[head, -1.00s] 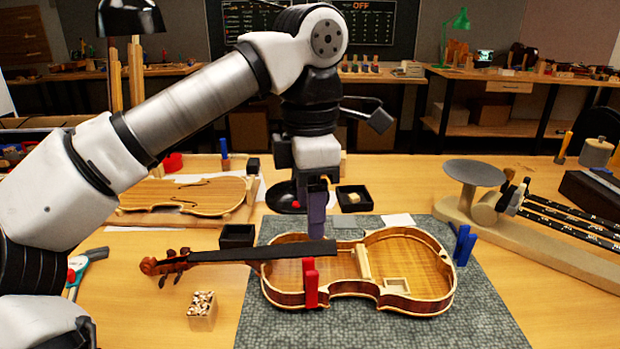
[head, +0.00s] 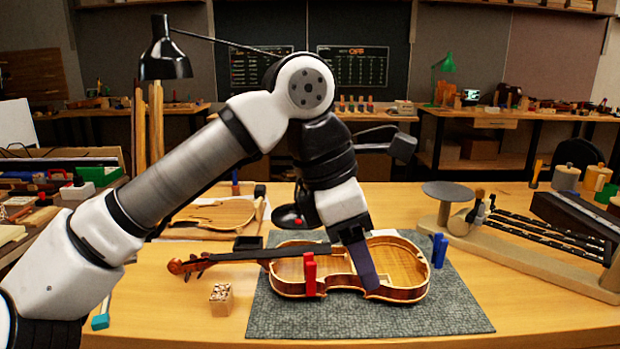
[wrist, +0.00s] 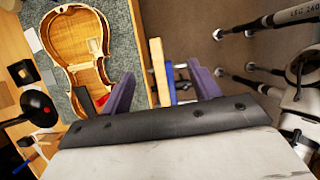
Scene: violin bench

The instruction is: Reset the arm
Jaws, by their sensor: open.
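My gripper (head: 371,290) is above the violin in the head view, tilted, its fingers overlapping the lower part of the open body. Its two purple fingers stand apart in the wrist view (wrist: 162,88). A wooden strip and a blue strip (wrist: 171,72) show between them; I cannot tell their distance, but the jaws are open. The open-bodied violin (head: 404,265) lies on a grey mat (head: 275,318), neck to the left. The violin also shows at upper left in the wrist view (wrist: 88,73).
A box of small pegs (head: 221,300) stands left of the mat. A violin plate (head: 215,216) lies behind. A round-topped stand (head: 449,191) and a long wooden beam (head: 530,259) are at right. A black desk lamp (head: 165,58) rises behind my arm.

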